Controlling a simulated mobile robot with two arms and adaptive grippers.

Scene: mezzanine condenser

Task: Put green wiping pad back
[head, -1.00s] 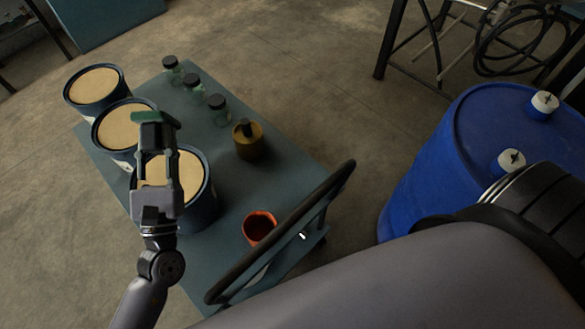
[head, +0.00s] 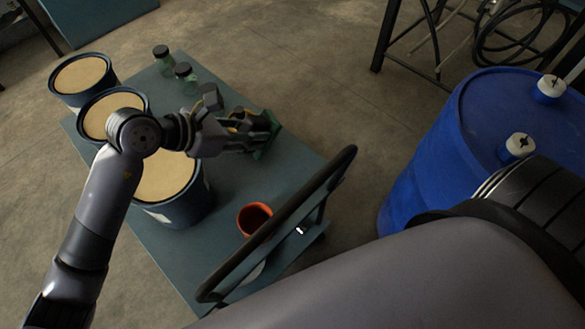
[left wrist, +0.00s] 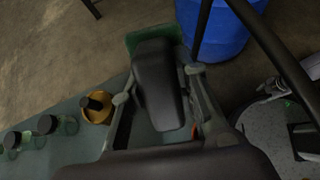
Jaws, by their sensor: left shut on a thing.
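The green wiping pad (head: 266,149) is at the tips of my left gripper (head: 267,128), which is shut on it. In the left wrist view the pad (left wrist: 133,40) shows as a dark green flat piece beyond the fingers, partly covered by them. The pad is over the right part of the blue-grey cart top (head: 232,193). A brass pot with a black knob (left wrist: 97,110) stands beside the gripper in the left wrist view. In the head view the gripper mostly hides it. My right gripper is not in view.
Several tan-topped tins (head: 84,74) line the cart's left side. Small dark-lidded jars (head: 186,76) stand along its far edge. An orange cup (head: 254,219) is near the black handle rail (head: 291,217). A blue drum (head: 437,150) stands right of the cart.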

